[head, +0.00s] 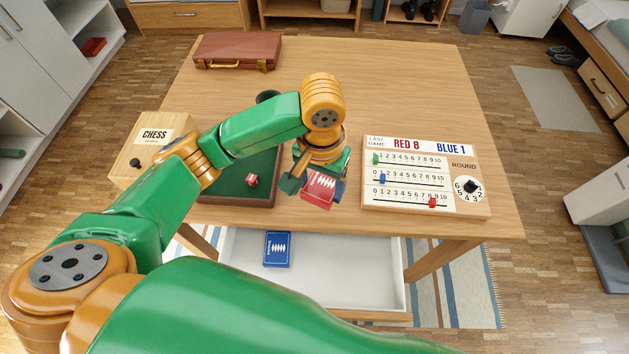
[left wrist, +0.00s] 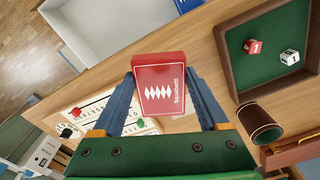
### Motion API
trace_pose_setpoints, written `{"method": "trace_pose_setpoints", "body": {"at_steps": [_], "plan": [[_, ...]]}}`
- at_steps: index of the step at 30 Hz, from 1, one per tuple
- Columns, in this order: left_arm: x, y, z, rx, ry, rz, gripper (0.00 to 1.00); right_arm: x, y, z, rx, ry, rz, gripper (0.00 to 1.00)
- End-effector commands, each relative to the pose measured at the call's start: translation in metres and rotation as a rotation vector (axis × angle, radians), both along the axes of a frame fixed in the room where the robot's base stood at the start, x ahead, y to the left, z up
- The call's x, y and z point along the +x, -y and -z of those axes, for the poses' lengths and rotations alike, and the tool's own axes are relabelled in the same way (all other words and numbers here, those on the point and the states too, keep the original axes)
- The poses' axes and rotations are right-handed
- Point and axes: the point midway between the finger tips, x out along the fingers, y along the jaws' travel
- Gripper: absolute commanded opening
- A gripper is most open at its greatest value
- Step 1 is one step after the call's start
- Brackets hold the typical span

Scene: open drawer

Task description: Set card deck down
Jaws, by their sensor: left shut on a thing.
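A red card deck (head: 318,189) with a white pattern is held in my left gripper (head: 312,185), above the table near its front edge. In the left wrist view the red deck (left wrist: 160,84) sits between the two fingers of the left gripper (left wrist: 165,98), with a finger on each side. A blue card deck (head: 277,249) lies in the open white drawer (head: 345,270) below the table front. My right gripper is not in view.
A green-lined dice tray (head: 262,180) with a red die is left of the gripper, partly behind my arm. A scoreboard (head: 425,175) stands right. The table's back middle (head: 400,80) is clear.

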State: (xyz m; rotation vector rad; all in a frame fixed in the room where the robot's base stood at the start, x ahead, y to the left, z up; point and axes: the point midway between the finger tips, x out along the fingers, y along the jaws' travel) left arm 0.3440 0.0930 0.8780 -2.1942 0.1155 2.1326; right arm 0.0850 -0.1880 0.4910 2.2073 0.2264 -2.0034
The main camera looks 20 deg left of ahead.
Motion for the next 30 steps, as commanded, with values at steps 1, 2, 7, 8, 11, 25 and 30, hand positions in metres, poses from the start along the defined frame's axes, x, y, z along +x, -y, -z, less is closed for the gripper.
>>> {"method": "trace_pose_setpoints", "body": {"at_steps": [1,2,7,8,11,25,30], "plan": [[0.014,-0.007,0.012,0.002,-0.003,-0.011,0.09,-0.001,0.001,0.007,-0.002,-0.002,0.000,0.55],[0.023,-0.012,0.016,0.002,-0.002,-0.010,0.09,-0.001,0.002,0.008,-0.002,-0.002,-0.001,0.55],[0.051,-0.025,0.054,0.003,-0.001,-0.004,0.09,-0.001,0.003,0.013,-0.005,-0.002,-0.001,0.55],[0.054,-0.026,0.058,0.001,0.000,-0.003,0.09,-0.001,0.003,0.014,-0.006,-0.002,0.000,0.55],[0.063,-0.030,0.069,0.001,0.000,-0.002,0.09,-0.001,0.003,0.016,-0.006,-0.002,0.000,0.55],[0.064,-0.030,0.100,0.001,0.003,0.002,0.09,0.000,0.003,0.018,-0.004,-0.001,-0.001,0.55],[0.064,-0.030,0.102,0.002,0.003,0.002,1.00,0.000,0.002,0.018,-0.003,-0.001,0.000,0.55]]}}
